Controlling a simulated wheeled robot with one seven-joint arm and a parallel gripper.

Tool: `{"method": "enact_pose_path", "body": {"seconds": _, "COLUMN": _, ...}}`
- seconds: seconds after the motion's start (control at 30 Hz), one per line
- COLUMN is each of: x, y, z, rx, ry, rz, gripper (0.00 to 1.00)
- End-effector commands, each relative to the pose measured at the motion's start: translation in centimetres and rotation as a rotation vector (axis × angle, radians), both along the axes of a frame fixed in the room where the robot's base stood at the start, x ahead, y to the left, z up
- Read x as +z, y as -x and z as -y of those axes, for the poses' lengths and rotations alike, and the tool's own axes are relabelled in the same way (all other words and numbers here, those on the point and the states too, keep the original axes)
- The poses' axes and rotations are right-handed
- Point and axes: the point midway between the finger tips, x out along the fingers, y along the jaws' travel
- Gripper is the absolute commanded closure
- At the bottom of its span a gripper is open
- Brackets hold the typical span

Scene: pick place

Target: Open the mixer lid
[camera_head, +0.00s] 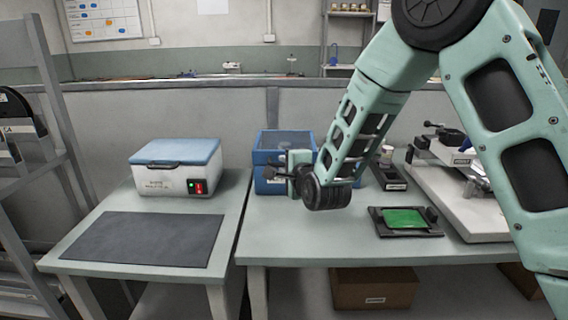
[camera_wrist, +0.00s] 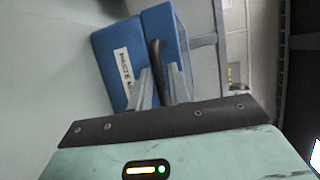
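The mixer (camera_head: 178,178) is a white box with a blue lid (camera_head: 178,152) that looks closed. A dark handle runs along the lid's front, and a red and a green button show on the body. It stands on the left table. My gripper (camera_head: 272,171) is to the right of the mixer, in front of a blue bin, clear of the lid. In the wrist view my two grey fingers (camera_wrist: 162,88) stand apart, with a labelled blue box (camera_wrist: 118,55) behind them. A dark curved bar shows between the fingers; I cannot tell its distance.
A dark mat (camera_head: 145,239) lies in front of the mixer. The blue bin (camera_head: 270,146) stands on the right table (camera_head: 310,237). A black holder with a green board (camera_head: 405,219) and a bench device (camera_head: 450,150) are farther right. A gap separates the tables.

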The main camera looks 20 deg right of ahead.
Motion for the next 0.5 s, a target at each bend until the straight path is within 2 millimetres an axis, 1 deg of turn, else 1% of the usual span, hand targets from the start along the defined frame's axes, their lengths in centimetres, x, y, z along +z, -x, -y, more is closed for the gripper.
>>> {"method": "enact_pose_path", "body": {"seconds": 0.13, "x": -0.18, "y": -0.88, "z": -0.08, "rx": 0.000, "ry": 0.000, "rz": -0.001, "gripper": 0.81}}
{"method": "enact_pose_path", "body": {"seconds": 0.4, "x": -0.24, "y": -1.02, "z": -0.09, "rx": 0.000, "ry": 0.000, "rz": -0.001, "gripper": 0.81}}
{"method": "enact_pose_path", "body": {"seconds": 0.43, "x": -0.23, "y": -1.02, "z": -0.10, "rx": 0.000, "ry": 0.000, "rz": -0.001, "gripper": 0.84}}
{"method": "enact_pose_path", "body": {"seconds": 0.5, "x": -0.22, "y": -1.01, "z": -0.10, "rx": 0.000, "ry": 0.000, "rz": -0.001, "gripper": 1.00}}
